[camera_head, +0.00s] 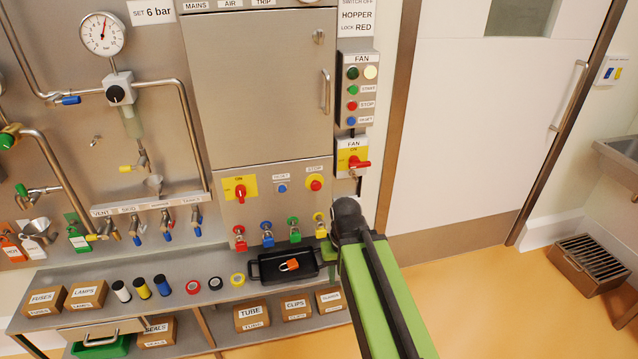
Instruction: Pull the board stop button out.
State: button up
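Left of the button are a blue reset button (282,188) and a red switch on yellow (240,190). Several coloured padlocks hang below. A fan button box (356,95) and a fan switch (353,160) are right. A black tray (256,272) sits on the shelf below.

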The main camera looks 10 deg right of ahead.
aim_at(316, 185)
jog(key=k, duration=1.35)
jog(key=u, duration=0.4)
jog(key=i, duration=0.9)
jog(key=u, duration=0.8)
jog(key=i, duration=0.65)
jog(key=u, duration=0.3)
